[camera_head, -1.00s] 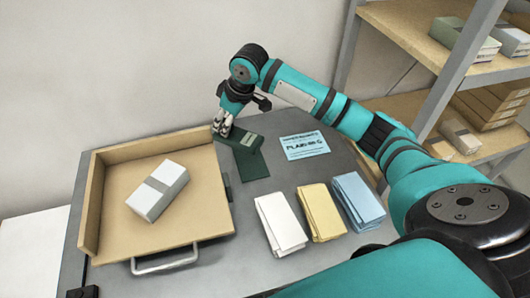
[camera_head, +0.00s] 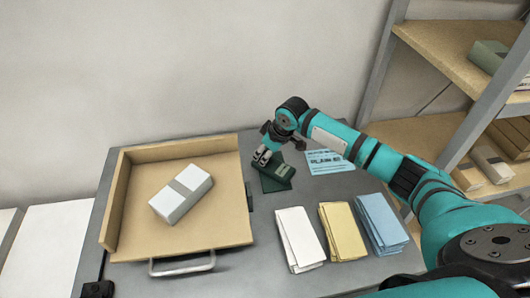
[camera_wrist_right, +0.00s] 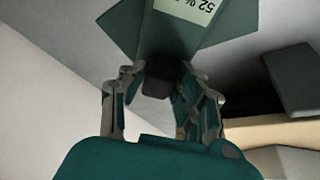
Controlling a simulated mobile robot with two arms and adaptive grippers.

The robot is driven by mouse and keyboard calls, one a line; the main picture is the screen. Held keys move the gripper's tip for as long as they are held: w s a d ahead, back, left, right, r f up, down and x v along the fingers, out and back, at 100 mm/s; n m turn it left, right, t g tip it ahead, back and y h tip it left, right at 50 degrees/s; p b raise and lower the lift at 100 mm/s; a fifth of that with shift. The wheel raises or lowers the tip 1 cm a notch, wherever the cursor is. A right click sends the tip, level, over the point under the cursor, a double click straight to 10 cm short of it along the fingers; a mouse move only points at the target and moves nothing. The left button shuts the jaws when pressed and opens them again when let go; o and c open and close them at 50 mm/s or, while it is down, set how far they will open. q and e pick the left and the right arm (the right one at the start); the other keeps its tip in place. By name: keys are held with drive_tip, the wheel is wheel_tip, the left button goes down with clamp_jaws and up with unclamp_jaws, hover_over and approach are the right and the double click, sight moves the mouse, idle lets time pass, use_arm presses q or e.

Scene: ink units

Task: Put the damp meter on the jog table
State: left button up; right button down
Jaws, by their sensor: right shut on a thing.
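The damp meter (camera_head: 281,170), a dark green box, shows in the head view at the back of the grey table. In the right wrist view the meter (camera_wrist_right: 165,40) has a pale display reading 52 %. My right gripper (camera_head: 262,157) is shut on its near end. A dark green pad (camera_head: 268,184) lies under or just behind the meter; whether they touch I cannot tell. The jog table (camera_head: 232,222), a tan tray with raised back and left walls and a metal handle, stands to the left of the gripper. My left gripper is not in view.
A banded pale paper block (camera_head: 165,205) lies on the jog table. White (camera_head: 300,240), yellow (camera_head: 342,232) and blue (camera_head: 380,225) paper stacks stand in front right. A light blue card (camera_head: 328,161) lies right of the meter. Shelves (camera_head: 470,60) rise at the right.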

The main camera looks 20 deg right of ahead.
sight(277, 167)
drive_tip(key=c, duration=1)
unclamp_jaws()
drive_tip(key=shift+f, duration=0.1)
drive_tip(key=shift+o, duration=0.2)
drive_tip(key=v, duration=1.2)
drive_tip(key=shift+b, duration=0.35)
